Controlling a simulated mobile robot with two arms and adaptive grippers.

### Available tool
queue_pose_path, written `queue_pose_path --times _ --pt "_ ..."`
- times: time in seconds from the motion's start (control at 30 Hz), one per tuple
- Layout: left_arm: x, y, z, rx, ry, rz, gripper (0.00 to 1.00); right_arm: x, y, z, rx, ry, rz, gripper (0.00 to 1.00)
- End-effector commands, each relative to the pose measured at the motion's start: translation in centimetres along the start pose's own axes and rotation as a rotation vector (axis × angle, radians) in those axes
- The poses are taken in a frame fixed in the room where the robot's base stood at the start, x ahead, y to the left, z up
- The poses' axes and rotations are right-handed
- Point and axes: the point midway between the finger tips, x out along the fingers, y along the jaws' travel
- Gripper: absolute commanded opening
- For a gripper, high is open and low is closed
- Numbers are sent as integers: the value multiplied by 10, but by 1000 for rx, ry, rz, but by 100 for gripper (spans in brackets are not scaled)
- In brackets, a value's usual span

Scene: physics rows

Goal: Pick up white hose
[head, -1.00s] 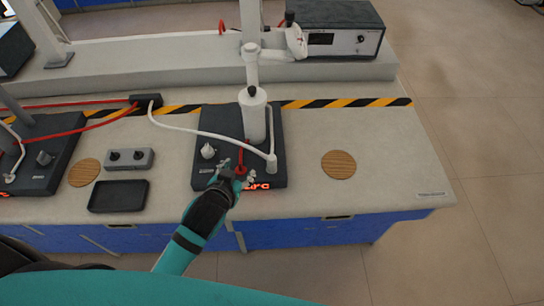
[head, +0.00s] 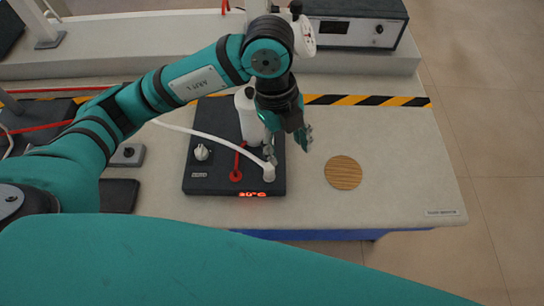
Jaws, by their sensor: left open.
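The white hose (head: 202,133) runs from the left, behind my left arm, to a white fitting (head: 268,173) at the front right of a black device (head: 215,180). My left gripper (head: 288,148) points down, open and empty, over the device's right side. Its fingers are just above and beside the hose end; whether they touch it I cannot tell. A white cylinder (head: 245,118) on the device is partly hidden behind the gripper. My right gripper is not in view.
A round wooden coaster (head: 343,172) lies to the right on the bench (head: 400,150). A grey instrument (head: 352,25) stands on the back shelf. My left arm hides the bench's left part.

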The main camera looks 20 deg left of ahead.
Motion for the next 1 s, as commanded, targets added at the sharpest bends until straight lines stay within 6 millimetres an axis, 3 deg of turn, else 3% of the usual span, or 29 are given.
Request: queue_pose_path --times 0.1,0.2,0.7,1.0 --pt "-10 9 32 -91 -158 41 53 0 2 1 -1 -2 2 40" --pt "-6 13 42 -121 -201 54 53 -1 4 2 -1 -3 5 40" --pt "89 20 61 -122 -200 57 53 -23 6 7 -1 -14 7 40" --pt "111 22 68 -121 -200 56 53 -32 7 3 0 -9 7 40"
